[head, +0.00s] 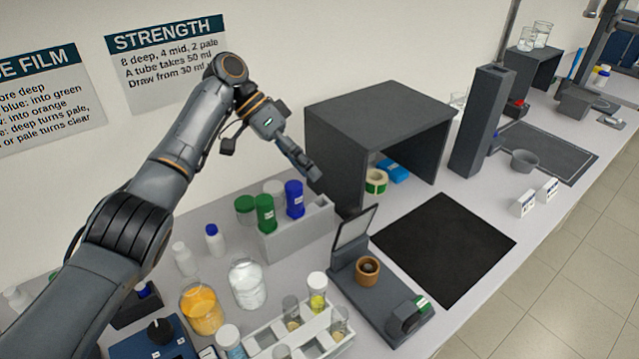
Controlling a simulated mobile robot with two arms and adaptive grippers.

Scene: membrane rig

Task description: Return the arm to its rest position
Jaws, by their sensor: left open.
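My left arm comes in from the left, bends high in front of the wall and points down to the right. My left gripper (307,168) is open, with nothing seen between its fingers. In the picture it is just left of the dark open-fronted shelter (385,100) and above the grey holder (305,229) with the blue-capped (294,200) and green-capped (265,213) containers. It looks apart from them, though the exact gap is hard to tell. My right gripper is not in view.
A black mat (445,245) lies bare on the bench. In front of the holder are a dark device (385,310) with a raised plate and brown cup (367,271), a tube rack (300,336), an orange-filled jar (201,308) and a clear jar (247,285). A grey column (478,125) stands right.

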